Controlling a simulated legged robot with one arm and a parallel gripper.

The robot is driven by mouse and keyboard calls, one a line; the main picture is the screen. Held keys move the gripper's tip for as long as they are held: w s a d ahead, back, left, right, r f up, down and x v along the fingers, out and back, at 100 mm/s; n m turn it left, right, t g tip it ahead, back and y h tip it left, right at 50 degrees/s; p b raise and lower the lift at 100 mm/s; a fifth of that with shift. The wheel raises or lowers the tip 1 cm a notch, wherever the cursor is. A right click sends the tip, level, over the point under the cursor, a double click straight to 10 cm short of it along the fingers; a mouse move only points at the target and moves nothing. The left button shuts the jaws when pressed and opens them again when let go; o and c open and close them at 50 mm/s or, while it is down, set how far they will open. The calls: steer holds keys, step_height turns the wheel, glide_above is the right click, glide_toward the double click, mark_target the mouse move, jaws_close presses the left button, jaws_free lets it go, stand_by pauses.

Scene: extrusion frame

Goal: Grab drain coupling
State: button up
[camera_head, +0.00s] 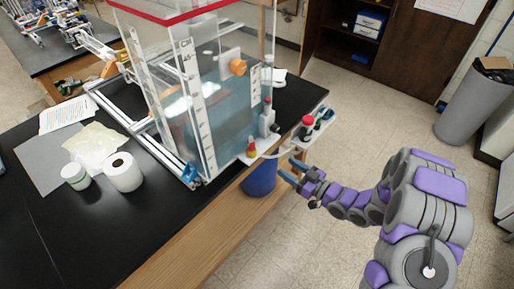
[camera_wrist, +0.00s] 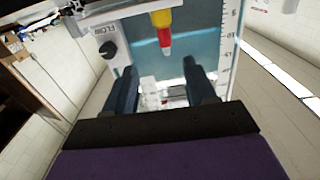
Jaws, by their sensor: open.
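A small yellow and red fitting, which looks like the drain coupling (camera_head: 251,148), stands at the lower front corner of the clear water tank (camera_head: 205,120). In the wrist view the yellow and red coupling (camera_wrist: 162,30) shows at the top centre, beyond the fingertips and in line with the gap between them. My gripper (camera_head: 292,170) is open and empty, to the right of the coupling and just off the table edge. In the wrist view both dark fingers of my gripper (camera_wrist: 160,68) are apart with nothing between them.
A red-topped fitting (camera_head: 307,127) sits on a white ledge right of the tank. A black knob (camera_wrist: 107,48) by a FLOW label is left of the coupling in the wrist view. A blue bin (camera_head: 260,178) stands below the table edge. A paper roll (camera_head: 123,172) is at left.

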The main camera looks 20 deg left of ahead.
mark_target(254, 148)
steer(key=shift+s+b+x, duration=0.2)
steer(key=shift+b+x, duration=0.5)
steer(key=shift+x, duration=3.35)
steer(key=shift+s+b+x, duration=0.15)
steer(key=shift+b+x, duration=0.55)
steer(key=shift+x, duration=3.35)
steer(key=shift+w+a+r, duration=0.2)
steer(key=shift+w+a, duration=0.05)
steer(key=shift+a, duration=0.25)
steer(key=shift+c, duration=0.2)
steer(key=c, duration=1)
